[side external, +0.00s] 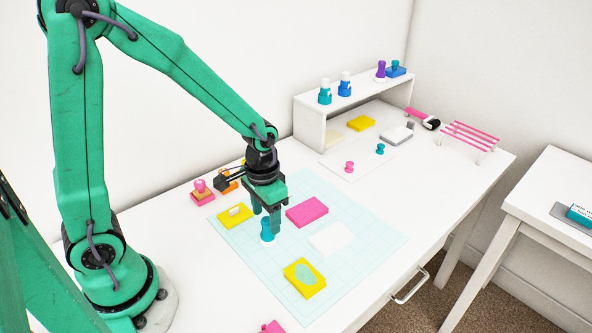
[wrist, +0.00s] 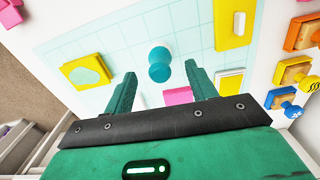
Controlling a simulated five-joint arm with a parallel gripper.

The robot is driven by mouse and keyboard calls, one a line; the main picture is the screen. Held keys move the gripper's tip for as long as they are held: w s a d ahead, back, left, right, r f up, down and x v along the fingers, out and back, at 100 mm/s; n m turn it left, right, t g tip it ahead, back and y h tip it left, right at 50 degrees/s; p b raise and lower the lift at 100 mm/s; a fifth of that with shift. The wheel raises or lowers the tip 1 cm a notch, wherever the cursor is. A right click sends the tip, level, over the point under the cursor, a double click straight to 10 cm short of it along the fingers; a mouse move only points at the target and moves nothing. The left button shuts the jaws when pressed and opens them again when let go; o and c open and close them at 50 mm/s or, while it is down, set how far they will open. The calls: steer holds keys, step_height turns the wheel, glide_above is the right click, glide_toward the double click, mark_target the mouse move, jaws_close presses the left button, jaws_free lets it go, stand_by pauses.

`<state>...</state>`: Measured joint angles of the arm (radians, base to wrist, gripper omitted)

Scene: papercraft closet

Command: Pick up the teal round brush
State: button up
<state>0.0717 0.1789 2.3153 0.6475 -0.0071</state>
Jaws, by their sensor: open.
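The teal round brush (side external: 267,229) stands upright on the pale blue grid mat (side external: 375,236). It has a teal body and a white lower rim. In the wrist view the brush (wrist: 159,65) shows from above as a teal round shape. My gripper (side external: 266,220) is open, pointing down right over the brush, and its fingers partly cover it in the side view. In the wrist view the brush lies between the two fingertips (wrist: 160,72), with clear mat on both sides. I cannot tell whether a finger touches it.
A pink block (side external: 307,212), a white block (side external: 331,238), a yellow block with a teal oval (side external: 305,278) and a yellow block with a white piece (side external: 236,214) lie around the brush. Stamps (side external: 203,192) stand by the wall. A white shelf (side external: 309,124) holds several bottles at the back.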

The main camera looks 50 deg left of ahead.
mark_target(268, 230)
steer(key=shift+f, duration=0.35)
steer(key=shift+f, duration=2.5)
steer(key=c, duration=1.1)
steer(key=shift+r, duration=0.15)
